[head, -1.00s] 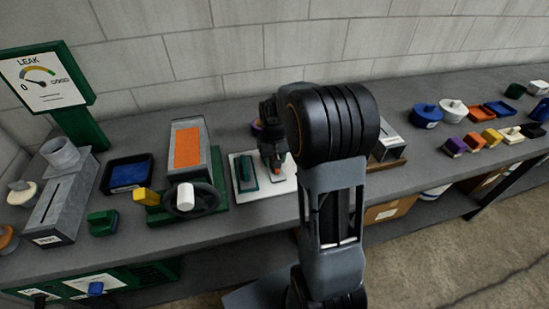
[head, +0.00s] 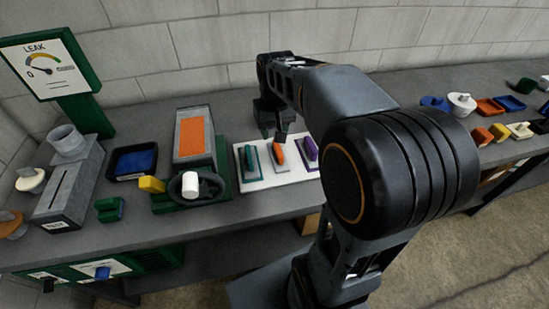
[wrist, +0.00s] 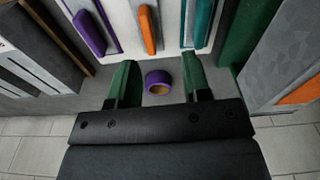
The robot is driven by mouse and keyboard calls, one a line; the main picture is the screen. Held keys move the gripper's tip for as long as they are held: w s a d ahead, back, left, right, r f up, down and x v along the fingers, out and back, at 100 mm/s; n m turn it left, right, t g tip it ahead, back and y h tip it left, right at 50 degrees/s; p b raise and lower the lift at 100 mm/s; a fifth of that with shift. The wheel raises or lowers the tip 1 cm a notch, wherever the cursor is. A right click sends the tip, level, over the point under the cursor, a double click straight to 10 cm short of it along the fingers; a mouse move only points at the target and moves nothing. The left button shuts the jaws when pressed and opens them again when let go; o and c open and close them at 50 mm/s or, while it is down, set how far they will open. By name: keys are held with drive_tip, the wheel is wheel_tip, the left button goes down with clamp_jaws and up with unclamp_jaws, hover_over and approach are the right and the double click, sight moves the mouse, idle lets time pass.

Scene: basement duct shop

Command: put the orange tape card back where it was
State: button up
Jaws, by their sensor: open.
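The orange tape card (head: 279,152) lies on the white board (head: 250,182), in the middle place between a teal card (head: 252,158) and a purple card (head: 310,150). In the wrist view the orange card (wrist: 147,28) shows above the fingers, apart from them. My gripper (head: 273,130) is over the back edge of the board, behind the orange card, seen partly from the side. In the wrist view its green fingers (wrist: 160,85) are spread open, with nothing held. A purple ring-shaped roll (wrist: 158,79) shows in the gap beyond them, on the bench.
Left of the board stands a grey box with an orange panel (head: 191,134) and a dark bowl with a white roll (head: 190,184). A blue tray (head: 134,163) is further left. Several coloured blocks and pots stand at right. My arm hides the bench right of the board.

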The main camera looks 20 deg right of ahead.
drive_tip(key=s+a+f+n+t, duration=0.1)
drive_tip(key=s+a, duration=0.4)
drive_tip(key=s, duration=0.6)
drive_tip(key=shift+s+a+f+n+t, duration=0.4)
drive_tip(key=shift+f+t, duration=0.4)
drive_tip(key=shift+f, duration=0.15)
drive_tip(key=shift+w, duration=0.1)
